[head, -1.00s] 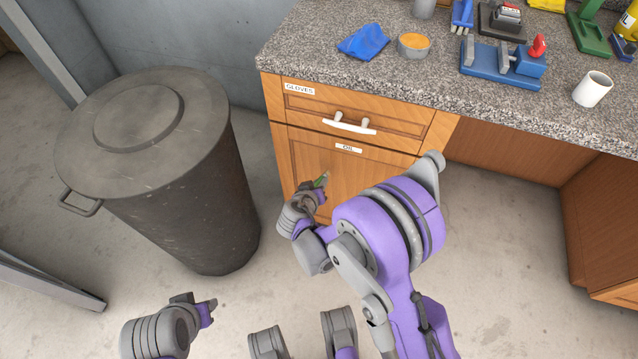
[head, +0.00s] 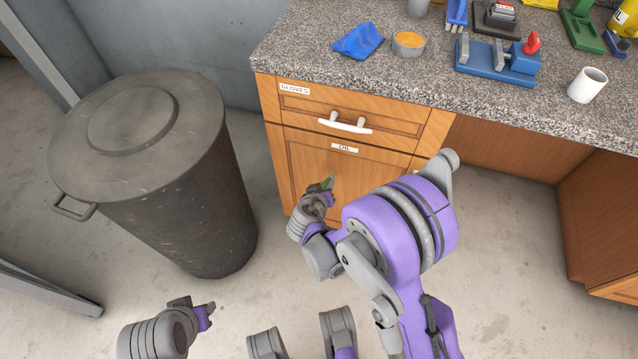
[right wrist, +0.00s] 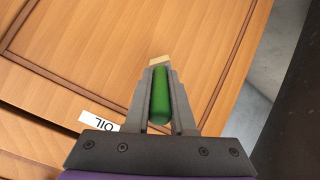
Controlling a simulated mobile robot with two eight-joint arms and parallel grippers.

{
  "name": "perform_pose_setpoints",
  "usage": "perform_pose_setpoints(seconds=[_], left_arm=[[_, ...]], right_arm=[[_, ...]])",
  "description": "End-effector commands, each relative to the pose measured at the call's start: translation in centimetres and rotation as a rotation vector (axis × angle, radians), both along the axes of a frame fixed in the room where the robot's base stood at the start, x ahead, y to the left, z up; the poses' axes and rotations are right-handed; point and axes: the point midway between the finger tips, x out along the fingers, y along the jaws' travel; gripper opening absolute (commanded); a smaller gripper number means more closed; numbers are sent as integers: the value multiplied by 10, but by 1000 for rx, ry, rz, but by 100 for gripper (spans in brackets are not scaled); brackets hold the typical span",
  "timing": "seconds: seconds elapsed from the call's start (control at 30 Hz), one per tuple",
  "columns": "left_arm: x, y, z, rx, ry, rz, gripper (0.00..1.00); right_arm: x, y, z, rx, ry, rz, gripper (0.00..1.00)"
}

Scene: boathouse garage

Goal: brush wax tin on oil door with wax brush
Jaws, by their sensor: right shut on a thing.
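The oil door (head: 310,165) is the wooden panel with an OIL label, under the gloves drawer. It is closed and fills much of the right wrist view (right wrist: 100,50), its label upside down there. My right gripper (head: 326,190) is shut on the wax brush, in front of the door. The brush's green handle (right wrist: 160,98) lies between the fingers, with a pale tip beyond them toward the door. I cannot tell whether the tip touches the wood. The wax tin (head: 408,44), round with orange wax, stands on the counter. My left gripper (head: 208,311) is low at the left, its jaws unclear.
A large lidded metal bin (head: 150,170) stands left of the cabinet. On the speckled counter (head: 350,75) are a blue cloth (head: 358,41), a blue vise-like tool (head: 497,62) and a white cup (head: 587,85). The space under the counter at the right is open.

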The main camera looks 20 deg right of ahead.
Motion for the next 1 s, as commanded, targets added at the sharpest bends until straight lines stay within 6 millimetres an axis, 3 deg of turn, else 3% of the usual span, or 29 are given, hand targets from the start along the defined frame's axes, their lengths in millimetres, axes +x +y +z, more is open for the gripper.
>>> perform_pose_setpoints(seconds=[0.7, 1.0], left_arm=[[1, 0, -8, 0, 2, 0, 36], [0, 0, 1, 0, 0, 0, 36]], right_arm=[[-26, -40, 0, -1, 1, -2, 0], [-27, -42, 12, -1, -1, 0, 0]])
